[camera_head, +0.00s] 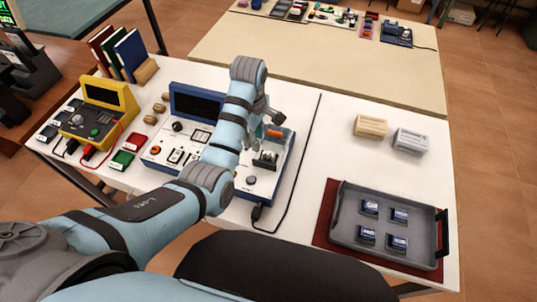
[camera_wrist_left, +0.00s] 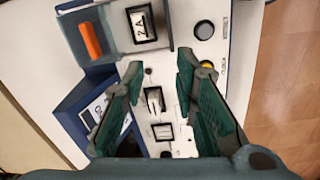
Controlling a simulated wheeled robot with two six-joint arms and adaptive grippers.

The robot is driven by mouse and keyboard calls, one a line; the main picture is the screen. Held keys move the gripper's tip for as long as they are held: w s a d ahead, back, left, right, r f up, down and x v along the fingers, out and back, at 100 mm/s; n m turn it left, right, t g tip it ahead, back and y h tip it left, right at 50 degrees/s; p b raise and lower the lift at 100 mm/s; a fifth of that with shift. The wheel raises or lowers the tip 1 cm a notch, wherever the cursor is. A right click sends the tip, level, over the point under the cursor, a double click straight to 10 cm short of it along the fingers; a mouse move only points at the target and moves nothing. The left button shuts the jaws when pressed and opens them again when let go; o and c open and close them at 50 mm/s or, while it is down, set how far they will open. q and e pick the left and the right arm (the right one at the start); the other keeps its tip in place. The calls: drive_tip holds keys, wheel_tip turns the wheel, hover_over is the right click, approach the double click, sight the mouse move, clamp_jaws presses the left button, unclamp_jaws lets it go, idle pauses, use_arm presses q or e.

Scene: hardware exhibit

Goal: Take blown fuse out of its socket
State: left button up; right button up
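A white and blue test unit (camera_head: 259,186) with a dark screen stands on the white table in the head view. Its panel also fills the middle of the wrist view (camera_wrist_left: 184,100). A dark block with a white "2A" label (camera_wrist_left: 141,24) sits in the panel at the top, beside an orange lever (camera_wrist_left: 90,40). Two smaller black-framed parts (camera_wrist_left: 155,100) show between my fingers. I cannot tell which part is the blown fuse. My left gripper (camera_wrist_left: 158,65) is open and empty above the panel. In the head view my arm partly hides it and the panel. My right gripper is out of view.
A grey tray (camera_head: 345,228) with several dark blue fuse-like blocks lies at the right on a red mat. A yellow meter (camera_head: 96,115) stands at the left. A black cable (camera_head: 293,180) runs right of the unit.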

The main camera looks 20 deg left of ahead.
sight(265, 153)
use_arm(q)
wheel_tip(265, 153, up, 4)
drive_tip(key=w+d+n, duration=0.2)
drive_tip(key=f+b, duration=0.1)
drive_tip(key=f, duration=0.3)
drive_tip(key=f+b, duration=0.1)
drive_tip(key=f, duration=0.4)
drive_tip(key=f+b, duration=0.1)
drive_tip(key=f, duration=0.3)
drive_tip(key=shift+w+f+b, duration=0.3)
drive_tip(key=shift+f+b, duration=0.05)
drive_tip(key=shift+b, duration=0.05)
clamp_jaws()
